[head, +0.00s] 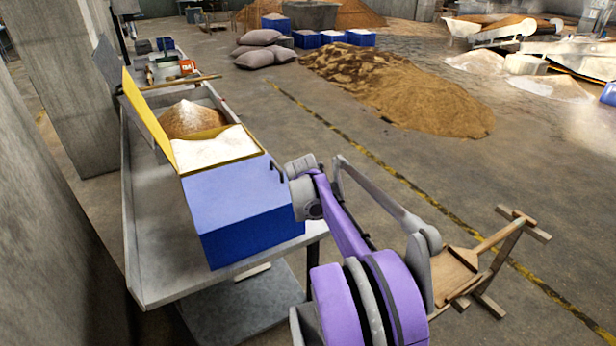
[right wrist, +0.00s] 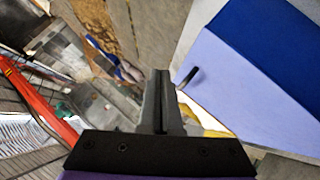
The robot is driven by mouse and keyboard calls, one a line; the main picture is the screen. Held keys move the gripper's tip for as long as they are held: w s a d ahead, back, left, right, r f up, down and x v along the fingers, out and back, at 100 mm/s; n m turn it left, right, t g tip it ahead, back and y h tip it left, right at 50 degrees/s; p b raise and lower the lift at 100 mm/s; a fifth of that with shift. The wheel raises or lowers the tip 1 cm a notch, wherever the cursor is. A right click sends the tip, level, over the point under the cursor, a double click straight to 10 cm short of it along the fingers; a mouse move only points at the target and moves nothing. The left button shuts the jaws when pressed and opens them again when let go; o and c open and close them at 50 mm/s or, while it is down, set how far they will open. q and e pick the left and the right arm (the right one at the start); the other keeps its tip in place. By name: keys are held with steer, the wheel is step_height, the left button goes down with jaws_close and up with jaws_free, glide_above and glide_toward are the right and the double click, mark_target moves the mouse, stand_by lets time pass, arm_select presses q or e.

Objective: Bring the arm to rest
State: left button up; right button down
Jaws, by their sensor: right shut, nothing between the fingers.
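My right arm (head: 375,290), purple and grey, reaches up from the bottom of the head view and bends beside the blue box (head: 245,205). In the right wrist view my right gripper (right wrist: 161,74) has its two grey fingers together, with nothing between them. The blue box also shows there at the right (right wrist: 255,75), with a small black handle (right wrist: 188,77) just past the fingertips. I cannot tell whether the fingers touch it. The fingers cannot be made out clearly in the head view. My left gripper is in neither view.
The box stands on a grey metal table (head: 160,270) and holds white grain (head: 215,147) beside its raised yellow lid (head: 145,105). A brown heap (head: 190,118) lies behind. A wooden stand (head: 490,255) is at the lower right. Grain piles (head: 400,90) and sacks (head: 265,50) lie farther back.

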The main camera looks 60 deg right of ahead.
steer(key=s+a+r, duration=0.3)
steer(key=s+r, duration=0.2)
steer(key=r, duration=0.1)
steer(key=shift+s+a, duration=0.25)
steer(key=shift+s, duration=0.05)
steer(key=w+a+f+n+t+y+p, duration=0.1)
steer(key=w+a+f+y, duration=0.15)
steer(key=a, duration=1.05)
steer(key=w+a+f+y+p, duration=0.1)
steer(key=w+a+f+y, duration=0.2)
steer(key=a, duration=0.9)
steer(key=s+a+f+y, duration=0.1)
steer(key=s+a+f, duration=0.2)
steer(key=a, duration=0.4)
steer(key=s+a+f+n+y+p, duration=0.1)
steer(key=s+a+f+y, duration=0.1)
steer(key=a, duration=0.6)
steer(key=s+a+f+n+y+p, duration=0.1)
steer(key=s+a+f, duration=0.3)
steer(key=s+a, duration=0.2)
steer(key=shift+s+a+g, duration=0.3)
steer(key=shift+a+g, duration=0.1)
steer(key=shift+a, duration=0.65)
